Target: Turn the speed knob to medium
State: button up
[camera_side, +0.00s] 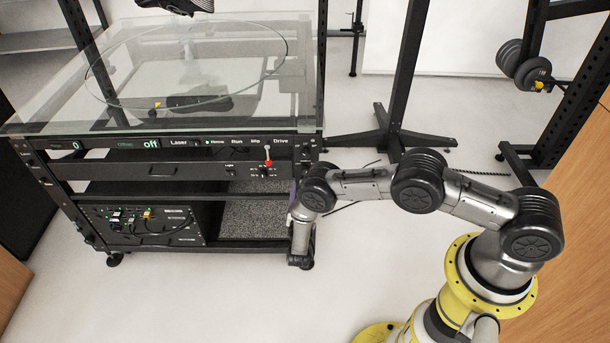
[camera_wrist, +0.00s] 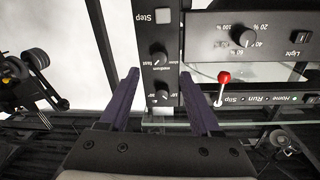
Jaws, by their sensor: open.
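In the wrist view, a small black speed knob (camera_wrist: 158,57) sits on a narrow dark panel (camera_wrist: 161,38). Small slow, medium and fast labels are beside it, upside down in this view. I cannot tell for sure which label its mark points to. My gripper (camera_wrist: 159,74) is open, its two purple fingers on either side of the panel's picture area. The knob shows between the fingertips, with no visible contact. In the side view my wrist is at the turntable cabinet's right front corner and hides the speed knob and most of the gripper.
A second black knob (camera_wrist: 160,97) is lower on the narrow panel. A percent knob (camera_wrist: 245,38) and a red-tipped lever (camera_wrist: 223,77) are to the right. The cabinet (camera_side: 165,140) carries a glass-topped turntable. Black stands (camera_side: 390,125) are behind my arm; floor in front is clear.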

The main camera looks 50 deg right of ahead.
aim_at(305, 173)
jog(key=x, duration=0.7)
jog(key=shift+w+d, duration=0.15)
jog(key=shift+w, duration=0.05)
grip_shut()
